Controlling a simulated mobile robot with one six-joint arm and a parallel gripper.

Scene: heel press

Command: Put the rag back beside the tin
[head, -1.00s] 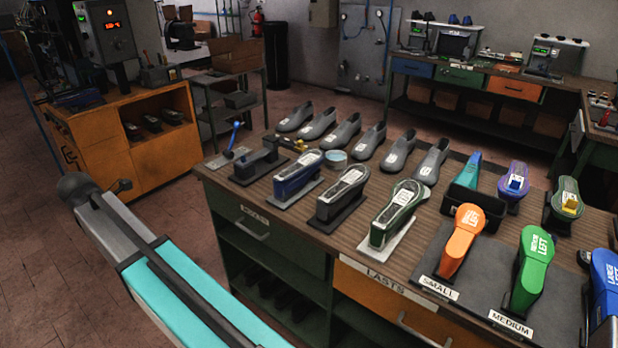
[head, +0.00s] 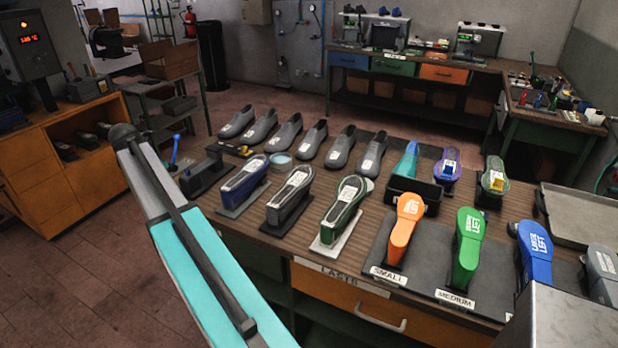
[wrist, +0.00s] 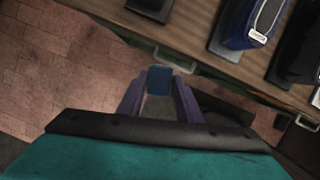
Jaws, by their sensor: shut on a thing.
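My gripper (wrist: 158,98) shows in the wrist view with its two fingers close around a small blue piece (wrist: 160,79), which looks like the rag. It is held in the air off the workbench's front edge, with floor below. In the head view my arm reaches up at the left; the fingers and rag cannot be made out there. The tin (head: 280,161) is a low round can with a pale blue top, standing on the workbench (head: 316,232) behind the blue and grey lasts. It does not show clearly in the wrist view.
A blue last (head: 246,180), a grey last (head: 290,190) and a green last (head: 346,208) stand in front of the tin. Several grey shoes (head: 283,131) line the bench's back. A blue-handled tool (head: 176,150) stands left. An orange cabinet (head: 60,185) is farther left.

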